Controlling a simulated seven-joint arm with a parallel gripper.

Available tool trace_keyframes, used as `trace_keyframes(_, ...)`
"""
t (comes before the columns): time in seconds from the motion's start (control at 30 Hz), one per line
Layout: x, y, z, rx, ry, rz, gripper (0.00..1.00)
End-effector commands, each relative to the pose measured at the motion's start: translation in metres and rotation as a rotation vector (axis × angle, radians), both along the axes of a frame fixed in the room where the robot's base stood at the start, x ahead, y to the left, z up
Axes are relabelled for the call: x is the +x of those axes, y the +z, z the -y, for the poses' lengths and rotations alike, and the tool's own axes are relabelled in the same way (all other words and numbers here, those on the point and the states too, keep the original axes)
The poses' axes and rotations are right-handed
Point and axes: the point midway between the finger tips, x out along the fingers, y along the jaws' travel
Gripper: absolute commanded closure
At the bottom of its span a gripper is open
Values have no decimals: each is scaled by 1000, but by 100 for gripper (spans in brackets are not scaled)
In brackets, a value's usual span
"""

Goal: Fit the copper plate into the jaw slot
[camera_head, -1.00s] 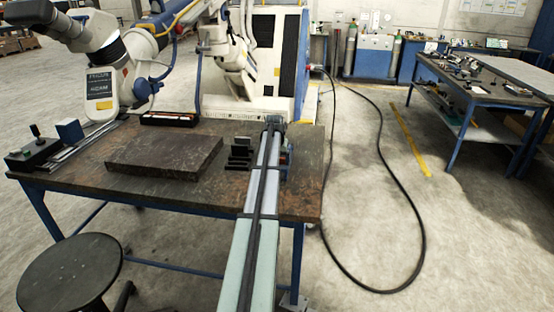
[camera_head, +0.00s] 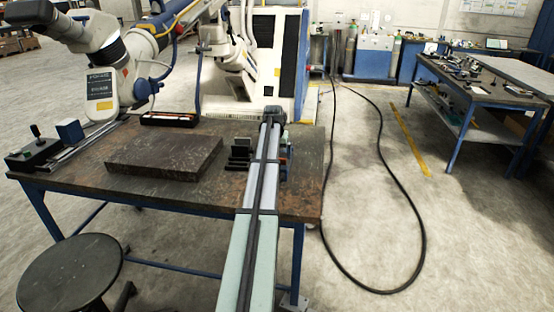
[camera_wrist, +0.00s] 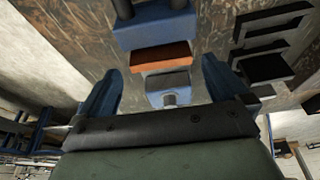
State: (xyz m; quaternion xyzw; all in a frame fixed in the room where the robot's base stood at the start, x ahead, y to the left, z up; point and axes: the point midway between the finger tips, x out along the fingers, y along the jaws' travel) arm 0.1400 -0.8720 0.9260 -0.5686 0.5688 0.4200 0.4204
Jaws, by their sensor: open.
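In the wrist view, a copper-orange plate (camera_wrist: 166,55) lies between a larger blue jaw block (camera_wrist: 156,27) and a smaller blue block (camera_wrist: 168,82). I cannot tell whether it is seated in a slot. My gripper (camera_wrist: 160,88) is open, with one blue finger on each side of the smaller block and a gap to each. Nothing is held between the fingers. In the head view, my arm covers most of the jaw fixture (camera_head: 284,161), and the gripper cannot be made out there.
A black slotted rack (camera_wrist: 265,67) stands close to my right finger; it also shows in the head view (camera_head: 239,153). A dark flat slab (camera_head: 165,156) lies left of it on the workbench (camera_head: 85,190). A control box (camera_head: 34,153) and a microscope-like device (camera_head: 101,92) stand at the left.

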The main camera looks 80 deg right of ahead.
Motion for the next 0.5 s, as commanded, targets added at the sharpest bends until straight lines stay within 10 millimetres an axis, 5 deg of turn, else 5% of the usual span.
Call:
trace_keyframes(0.2, 0, 42, -12, -5, 0, 0, 0)
trace_keyframes(0.5, 0, 77, -22, -4, 0, 0, 0)
